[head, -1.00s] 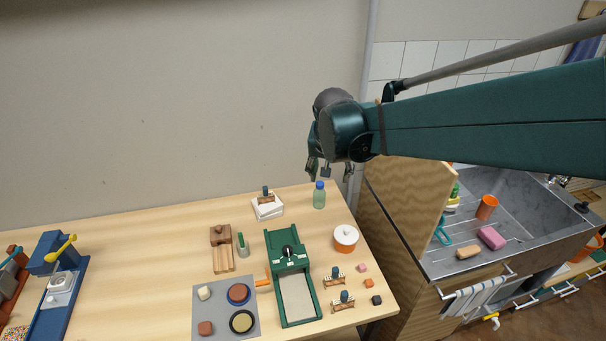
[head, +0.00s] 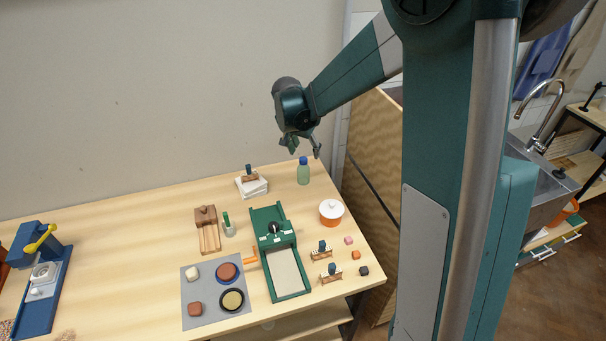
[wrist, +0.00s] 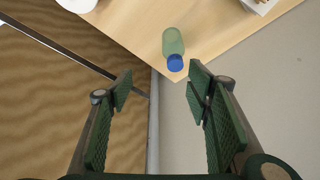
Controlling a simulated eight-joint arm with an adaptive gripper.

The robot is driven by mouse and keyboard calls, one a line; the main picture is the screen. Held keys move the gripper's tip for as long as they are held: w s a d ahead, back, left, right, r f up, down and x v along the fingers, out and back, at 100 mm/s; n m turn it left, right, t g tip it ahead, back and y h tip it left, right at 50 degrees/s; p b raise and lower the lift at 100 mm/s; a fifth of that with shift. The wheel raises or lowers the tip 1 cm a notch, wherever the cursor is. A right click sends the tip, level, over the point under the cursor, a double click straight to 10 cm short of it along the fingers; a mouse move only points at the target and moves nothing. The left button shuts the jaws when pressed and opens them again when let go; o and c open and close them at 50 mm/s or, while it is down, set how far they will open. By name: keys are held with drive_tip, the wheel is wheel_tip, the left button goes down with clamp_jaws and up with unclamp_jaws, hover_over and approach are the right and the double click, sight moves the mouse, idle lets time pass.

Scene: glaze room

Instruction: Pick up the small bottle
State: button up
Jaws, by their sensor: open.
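The small bottle (head: 303,173) is pale green with a blue cap and stands upright near the back right corner of the wooden table. My gripper (head: 302,150) is above the bottle in the head view, open and empty. In the wrist view the bottle (wrist: 173,43) lies beyond the fingertips, with its blue cap toward me. The two green fingers of my gripper (wrist: 158,88) are spread wide on either side, and the bottle is not between them.
A stack of white tiles (head: 252,187) with a small stamp on top is left of the bottle. A white-lidded orange pot (head: 331,212) and a green press (head: 279,250) stand nearer. A wooden panel (head: 372,150) rises right of the table; the wall is behind.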

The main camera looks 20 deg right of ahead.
sight(304, 159)
drive_tip(key=shift+m+g+h, duration=0.3)
drive_tip(key=shift+m+h, duration=0.1)
drive_tip(key=shift+m, duration=0.5)
drive_tip(key=w+f, duration=0.1)
drive_tip(key=f, duration=0.1)
drive_tip(key=w+f, duration=0.2)
drive_tip(key=f, duration=0.1)
drive_tip(key=w+d+f, duration=0.1)
drive_tip(key=w+f, duration=0.1)
drive_tip(key=f, duration=0.1)
drive_tip(key=shift+w+f, duration=0.1)
drive_tip(key=shift+w, duration=0.15)
drive_tip(key=shift+d+f, duration=0.1)
drive_tip(key=shift+x, duration=1.15)
drive_tip(key=shift+f, duration=0.15)
drive_tip(key=shift+x, duration=2.45)
drive_tip(key=shift+w, duration=0.1)
drive_tip(key=shift+c, duration=0.3)
drive_tip(key=c, duration=1.1)
